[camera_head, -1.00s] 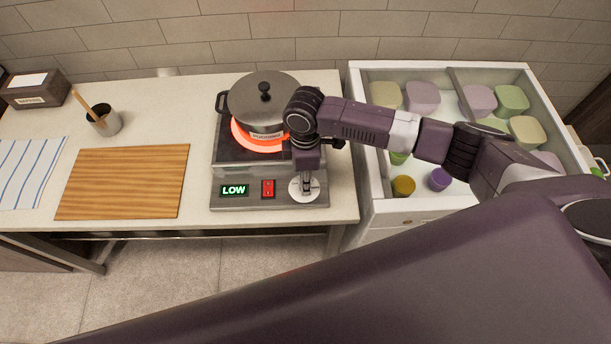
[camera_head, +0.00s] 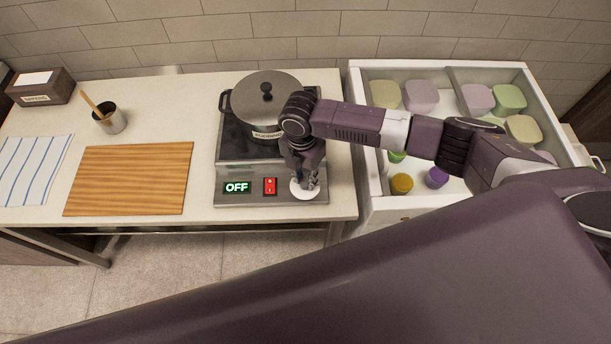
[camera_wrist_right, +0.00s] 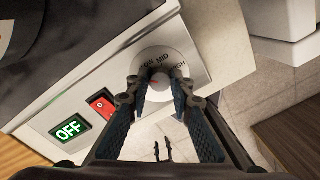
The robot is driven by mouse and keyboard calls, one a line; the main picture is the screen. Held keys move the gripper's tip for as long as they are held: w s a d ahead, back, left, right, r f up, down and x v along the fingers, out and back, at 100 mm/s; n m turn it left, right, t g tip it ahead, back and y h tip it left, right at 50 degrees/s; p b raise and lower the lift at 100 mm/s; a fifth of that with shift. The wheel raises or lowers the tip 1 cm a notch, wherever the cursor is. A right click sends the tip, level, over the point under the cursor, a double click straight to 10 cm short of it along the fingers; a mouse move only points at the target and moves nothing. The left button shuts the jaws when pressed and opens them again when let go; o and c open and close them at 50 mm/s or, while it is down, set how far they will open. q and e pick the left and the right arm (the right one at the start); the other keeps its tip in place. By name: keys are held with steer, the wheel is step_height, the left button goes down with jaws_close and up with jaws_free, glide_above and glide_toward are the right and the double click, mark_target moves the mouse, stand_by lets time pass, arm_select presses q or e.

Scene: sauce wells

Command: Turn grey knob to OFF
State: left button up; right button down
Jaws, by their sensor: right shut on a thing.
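The grey knob sits on a white round dial (camera_head: 304,193) at the right of the hotplate's (camera_head: 285,200) front panel. In the right wrist view the knob (camera_wrist_right: 160,86) shows between the fingertips, with MID and HIGH printed around it. My right gripper (camera_head: 305,182) points down at the dial and is shut on the knob; it also shows in the right wrist view (camera_wrist_right: 159,80). The green display (camera_head: 237,187) reads OFF. The left gripper is not in view.
A red switch (camera_head: 270,186) sits between display and dial. A lidded pot (camera_head: 262,105) stands on the dark hob. A wooden board (camera_head: 130,180) lies to the left. An open drawer (camera_head: 365,140) with several tubs is at the right.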

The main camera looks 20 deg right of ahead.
mark_target(302, 181)
steer(key=shift+w+a+n, duration=0.1)
steer(key=shift+n, duration=1.4)
steer(key=c, duration=1.7)
jaws_free()
steer(key=r, duration=1.2)
steer(key=shift+w+a, duration=0.1)
steer(key=shift+a, duration=0.1)
steer(key=shift+a, duration=0.1)
